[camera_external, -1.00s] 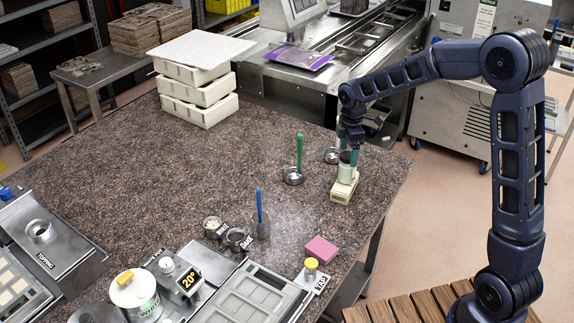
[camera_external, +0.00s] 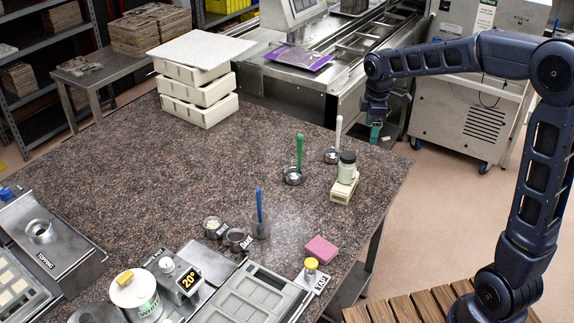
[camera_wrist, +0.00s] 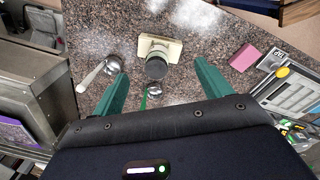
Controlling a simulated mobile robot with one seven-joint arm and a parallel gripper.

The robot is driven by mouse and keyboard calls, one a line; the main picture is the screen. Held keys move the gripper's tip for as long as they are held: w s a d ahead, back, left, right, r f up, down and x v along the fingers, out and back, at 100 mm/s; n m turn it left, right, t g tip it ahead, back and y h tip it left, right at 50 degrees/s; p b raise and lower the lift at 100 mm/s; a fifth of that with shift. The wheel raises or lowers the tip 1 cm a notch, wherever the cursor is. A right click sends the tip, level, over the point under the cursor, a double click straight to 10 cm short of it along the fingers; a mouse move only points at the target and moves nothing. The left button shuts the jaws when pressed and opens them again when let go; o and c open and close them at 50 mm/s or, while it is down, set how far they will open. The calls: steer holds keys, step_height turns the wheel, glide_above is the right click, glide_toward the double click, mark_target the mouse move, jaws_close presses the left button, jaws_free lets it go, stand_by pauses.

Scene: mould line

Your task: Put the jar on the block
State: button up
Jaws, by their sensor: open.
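The jar (camera_external: 346,169), pale with a dark lid, stands upright on the cream block (camera_external: 341,190) near the right edge of the speckled table. In the wrist view the dark lid of the jar (camera_wrist: 156,68) shows in front of the block (camera_wrist: 168,44). My gripper (camera_external: 376,131) is up and behind the jar, apart from it, beyond the table's right edge. In the wrist view the green fingers of my gripper (camera_wrist: 160,84) are spread wide with nothing held between them.
Metal dishes with a green-handled tool (camera_external: 299,153) and a white-handled tool (camera_external: 338,135) stand left of the jar. A pink block (camera_external: 321,249) lies nearer the front. White stacked boxes (camera_external: 198,108) stand at the back left. The table's middle is clear.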

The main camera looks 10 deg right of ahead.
steer(key=s+d+r+m+t, duration=0.1)
steer(key=s+d+m, duration=0.4)
steer(key=s, duration=0.5)
steer(key=s+d+r+m+t, duration=0.1)
steer(key=s+d+m, duration=0.4)
steer(key=s+d, duration=0.2)
steer(key=s+d+r+m+t, duration=0.1)
steer(key=s+d+m, duration=0.4)
steer(key=s, duration=0.7)
steer(key=shift+s+d+r+t, duration=0.15)
steer(key=shift+s+d+t, duration=0.2)
steer(key=shift+d+t, duration=0.05)
